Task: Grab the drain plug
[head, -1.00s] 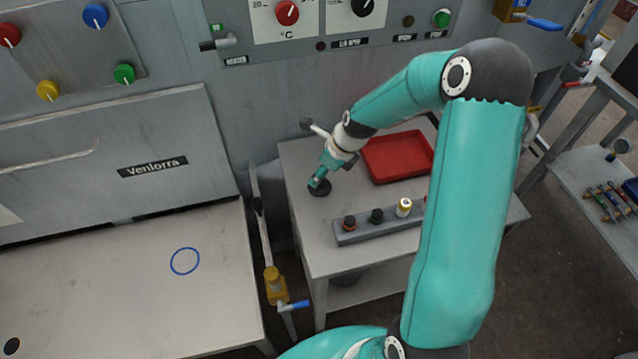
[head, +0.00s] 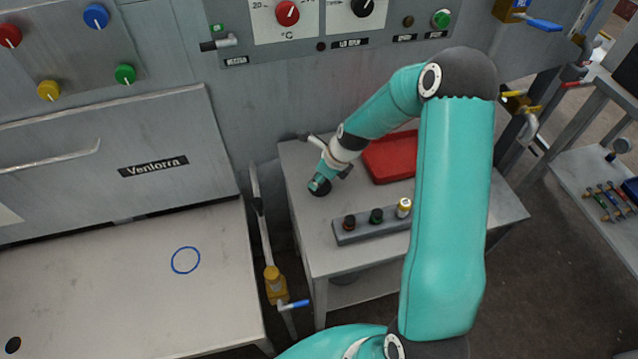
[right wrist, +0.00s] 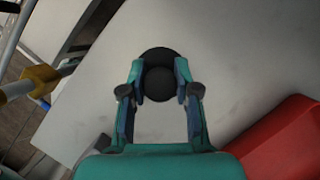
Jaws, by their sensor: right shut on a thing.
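The drain plug is a black round piece with a wider dark base; in the head view the plug (head: 319,191) is at the left side of the small grey table, partly covered by my gripper. My right gripper (head: 318,184) reaches down onto it. In the right wrist view the plug (right wrist: 158,82) sits between the two fingertips of my right gripper (right wrist: 160,80), which are shut on its knob. The plug appears to be on or just over the table top; I cannot tell which. My left gripper is not in view.
A red tray (head: 388,163) lies on the table (head: 350,262), right of the gripper. A grey rack (head: 350,238) with several small fittings stands in front. A pipe with a yellow valve (head: 273,284) runs left of the table. A worktop (head: 110,290) with a blue ring is further left.

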